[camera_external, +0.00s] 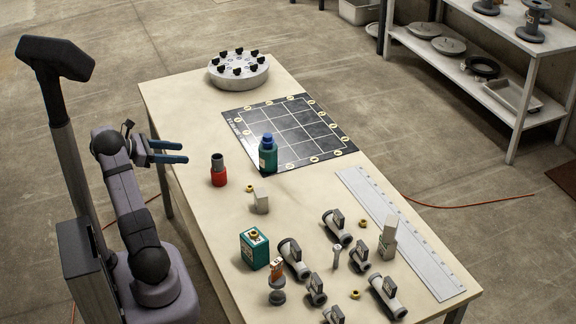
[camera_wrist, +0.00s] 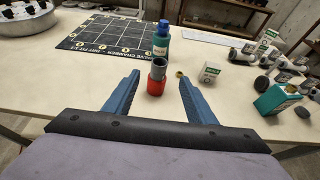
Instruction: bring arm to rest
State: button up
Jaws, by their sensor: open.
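My gripper (camera_external: 185,152) is open and empty, held at the left long edge of the table in the external view. In the wrist view its two blue fingers (camera_wrist: 159,92) are spread wide. A red and dark grey cylinder (camera_external: 219,172) stands upright on the table beyond the fingers; it also shows between them in the wrist view (camera_wrist: 156,84). A teal bottle with a blue cap (camera_external: 268,154) stands behind it, at the near edge of the black grid mat (camera_external: 249,109). My gripper appears to touch none of these.
A round grey disc with black knobs (camera_external: 238,74) sits at the table's far end. A small pale block (camera_external: 261,202), a teal box (camera_external: 254,249), several grey pipe valves (camera_external: 294,257) and a long ruler (camera_external: 398,228) occupy the near half. Shelving (camera_external: 480,62) stands at right.

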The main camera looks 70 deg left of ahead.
jog(key=w+d+r+m+g+h+p, duration=0.2)
jog(key=w+d+m+g+h+p, duration=0.2)
jog(key=w+d+m, duration=0.55)
jog(key=d+f+m+g, duration=0.1)
jog(key=d+m+g, duration=0.2)
jog(key=d, duration=0.7)
jog(key=d+f+m+g+p, duration=0.1)
jog(key=d+m+g, duration=0.1)
jog(key=d+m, duration=0.4)
jog(key=d+f+m+g, duration=0.1)
jog(key=d+m+g, duration=0.2)
jog(key=d, duration=1)
jog(key=shift+w+d+f+m+g+p, duration=0.3)
jog(key=shift+w+d+f+m, duration=0.1)
jog(key=shift+m, duration=0.35)
jog(key=s+d+f+m+g+y, duration=0.1)
jog(key=s+d+m+y, duration=0.3)
jog(key=m, duration=0.9)
jog(key=shift+s+d+f+p, duration=0.25)
jog(key=shift+s+d+p, duration=0.2)
jog(key=shift+s+d, duration=1.65)
